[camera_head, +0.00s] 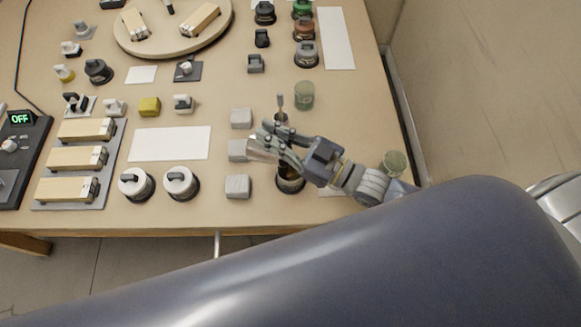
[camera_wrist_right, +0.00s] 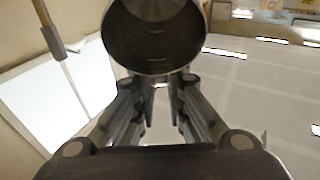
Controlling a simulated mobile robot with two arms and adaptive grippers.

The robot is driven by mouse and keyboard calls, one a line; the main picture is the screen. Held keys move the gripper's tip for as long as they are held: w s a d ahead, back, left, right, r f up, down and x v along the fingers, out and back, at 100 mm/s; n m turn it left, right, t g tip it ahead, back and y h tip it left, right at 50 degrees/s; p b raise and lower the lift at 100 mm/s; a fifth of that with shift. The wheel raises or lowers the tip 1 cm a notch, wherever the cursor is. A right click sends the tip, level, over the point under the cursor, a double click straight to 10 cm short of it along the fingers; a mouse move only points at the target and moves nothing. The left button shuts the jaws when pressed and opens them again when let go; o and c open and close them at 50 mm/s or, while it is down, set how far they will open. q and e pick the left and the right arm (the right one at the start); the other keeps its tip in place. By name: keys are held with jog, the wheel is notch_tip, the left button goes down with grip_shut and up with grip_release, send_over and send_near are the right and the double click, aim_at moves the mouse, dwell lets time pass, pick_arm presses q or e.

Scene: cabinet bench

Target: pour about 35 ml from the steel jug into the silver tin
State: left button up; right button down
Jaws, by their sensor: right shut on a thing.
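My right gripper (camera_head: 283,140) is shut on a shiny metal vessel, which looks like the steel jug (camera_head: 262,150). The jug is held above the bench and looks tilted toward the left. In the right wrist view the jug's round dark mouth (camera_wrist_right: 155,35) shows just beyond the fingers (camera_wrist_right: 158,95); its contents cannot be made out. A round, dark-walled open container (camera_head: 290,182) with something brown inside stands under the right hand and is partly hidden by it. I cannot tell whether this is the silver tin. My left gripper is not in view.
Grey blocks (camera_head: 237,186) stand left of the jug. A greenish glass (camera_head: 305,95) stands behind the hand, and another (camera_head: 395,163) is beside my right arm. White-topped knobs (camera_head: 181,182) and a blank white sheet (camera_head: 169,143) lie further left. The bench's right edge is close.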

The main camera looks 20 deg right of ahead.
aim_at(254, 137)
jog(key=w+a+r+g+h+p, duration=0.1)
jog(key=p, duration=0.4)
jog(key=shift+w+r, duration=0.15)
jog(key=shift+r, duration=0.25)
jog(key=shift+w+a+f+g+h+p, duration=0.1)
jog(key=shift+a+f+g+h+p, duration=0.05)
jog(key=shift+f+g+h+p, duration=0.2)
jog(key=shift+f, duration=0.35)
jog(key=shift+r, duration=0.1)
jog(key=w+a+g+h+p, duration=0.1)
jog(key=g+h+p, duration=0.1)
jog(key=p, duration=0.4)
jog(key=shift+w+a, duration=0.2)
jog(key=shift+w+a+f+g+h+p, duration=0.15)
jog(key=shift+w+f+g+h+p, duration=0.05)
jog(key=shift+f+g+h+p, duration=0.3)
jog(key=shift+w+a+f, duration=0.1)
jog(key=shift+a+f, duration=0.05)
jog(key=shift+f, duration=0.15)
